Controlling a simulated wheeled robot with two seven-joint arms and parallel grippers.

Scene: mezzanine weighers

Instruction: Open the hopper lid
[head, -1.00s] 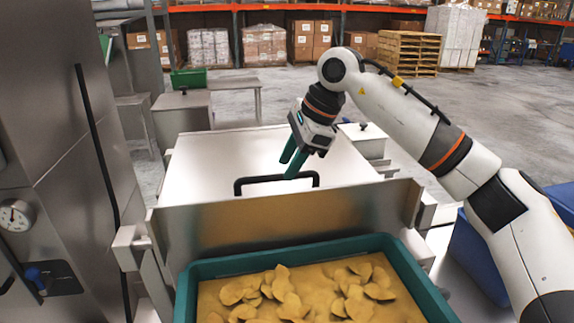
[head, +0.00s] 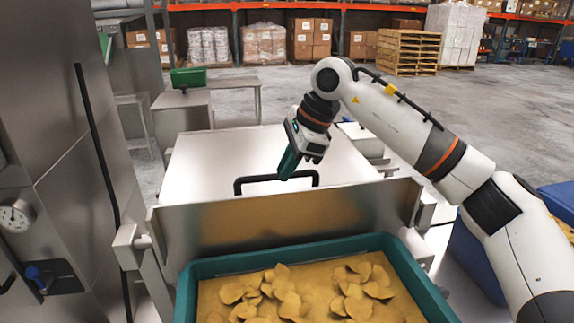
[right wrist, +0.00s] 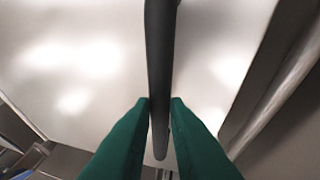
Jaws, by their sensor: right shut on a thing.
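The hopper lid (head: 225,160) is a flat, pale metal panel in the middle of the head view, lying closed behind a metal front plate. A black bar handle (head: 243,181) stands at its near edge. My right gripper (head: 285,174) reaches down to the handle and is shut on it. In the right wrist view the green fingers (right wrist: 160,105) lie on either side of the dark handle bar (right wrist: 160,50), with the pale lid (right wrist: 70,60) behind. My left gripper is not in view.
A teal tray (head: 190,295) of chips stands in front of the metal front plate (head: 290,222). A tall steel cabinet (head: 50,130) with a gauge (head: 15,217) is at the left. A blue bin (head: 470,255) is at the right.

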